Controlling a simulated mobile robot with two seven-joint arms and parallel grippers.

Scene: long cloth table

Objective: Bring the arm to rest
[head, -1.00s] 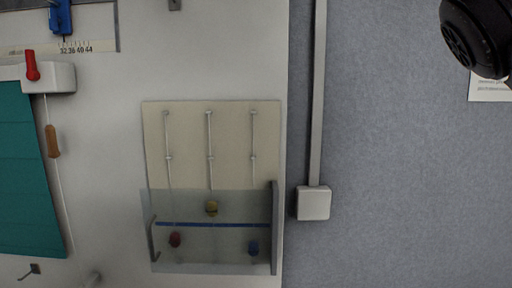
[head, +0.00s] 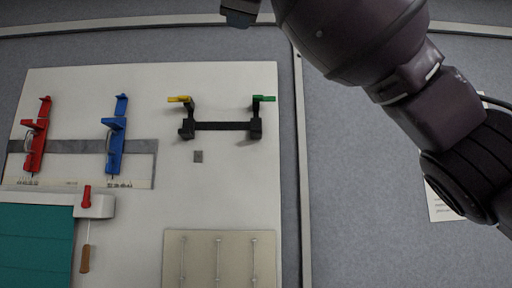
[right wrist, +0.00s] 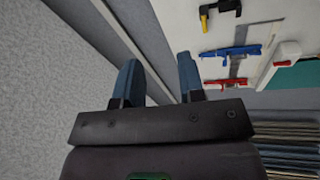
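My right arm (head: 350,40) crosses the upper right of the head view. The tip of my right gripper (head: 240,12) is partly cut off at the top edge there. In the right wrist view my right gripper (right wrist: 158,82) has its two blue fingers apart, with nothing between them. My left gripper is in neither view.
A white board (head: 230,190) carries a red lever (head: 38,135), a blue lever (head: 116,135), a black bar (head: 225,126) with yellow and green ends, a teal panel (head: 35,245) and a beige panel (head: 190,258).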

